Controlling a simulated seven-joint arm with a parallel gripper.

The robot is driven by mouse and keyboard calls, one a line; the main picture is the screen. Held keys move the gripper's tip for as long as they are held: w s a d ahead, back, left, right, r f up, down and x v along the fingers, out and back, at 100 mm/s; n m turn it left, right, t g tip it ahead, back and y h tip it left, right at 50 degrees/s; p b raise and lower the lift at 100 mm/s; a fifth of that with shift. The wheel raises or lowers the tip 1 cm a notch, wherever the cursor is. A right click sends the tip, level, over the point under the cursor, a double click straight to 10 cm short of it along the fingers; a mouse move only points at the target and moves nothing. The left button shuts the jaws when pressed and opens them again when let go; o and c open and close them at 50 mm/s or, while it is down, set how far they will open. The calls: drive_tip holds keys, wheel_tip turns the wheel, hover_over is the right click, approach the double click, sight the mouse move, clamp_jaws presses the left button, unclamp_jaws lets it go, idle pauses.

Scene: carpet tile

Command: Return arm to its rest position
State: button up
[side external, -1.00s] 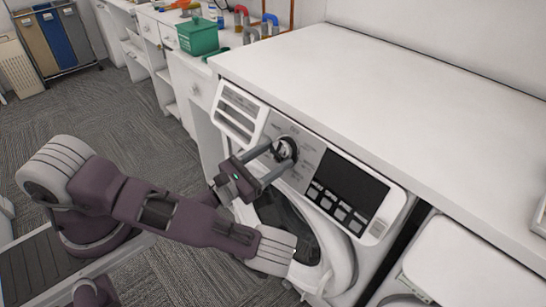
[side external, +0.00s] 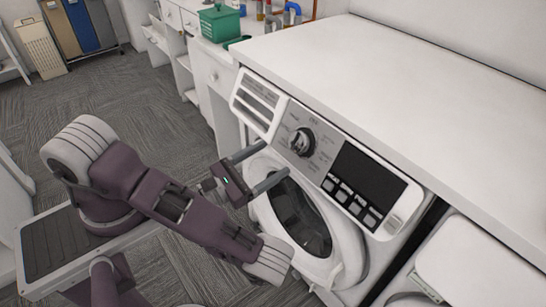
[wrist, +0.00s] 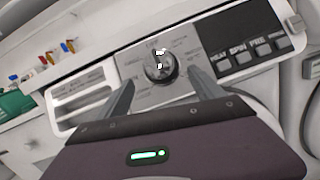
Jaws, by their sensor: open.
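My gripper (side external: 266,166) is open and empty, in front of the washing machine's control panel. Its two grey fingers are spread apart. The round dial (side external: 302,142) on the panel stands clear of the fingers in the side external view. In the wrist view, my gripper (wrist: 158,95) shows with the dial (wrist: 160,68) ahead, in the gap between the fingers. My purple arm is stretched out from the left, low in front of the machine.
The washing machine's round door (side external: 300,215) is below the gripper. A white countertop (side external: 420,90) runs above it. A green box (side external: 220,22) stands on the back counter. Hampers (side external: 80,25) stand at the far left. Carpet floor at left is largely clear.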

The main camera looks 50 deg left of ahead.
drive_tip(key=s+a+r+n+g+y, duration=0.15)
drive_tip(key=a+r+n+y, duration=0.25)
drive_tip(key=r+n+y, duration=0.4)
drive_tip(key=s+a+r+n+g+y, duration=0.1)
drive_tip(key=a+r+n+g+y, duration=0.1)
drive_tip(key=a+r+n+y, duration=0.5)
drive_tip(key=s+a+r+n+g+y, duration=0.1)
drive_tip(key=s+r+n+g+y, duration=0.15)
drive_tip(key=s+n+g, duration=0.65)
drive_tip(key=s+a+r+n+g+y, duration=0.1)
drive_tip(key=s+a+r+n+g, duration=0.2)
drive_tip(key=n+g, duration=0.5)
drive_tip(key=s+d+f+n+g+h, duration=0.35)
drive_tip(key=s+d+h, duration=0.45)
drive_tip(key=h, duration=0.3)
drive_tip(key=w+d+r+n+t+h, duration=0.3)
drive_tip(key=d+r+t+h, duration=0.3)
drive_tip(key=d+r+t, duration=0.2)
drive_tip(key=shift+w+d+r+t, duration=0.15)
drive_tip(key=shift+w+d+t, duration=0.55)
drive_tip(key=shift+d+t, duration=0.4)
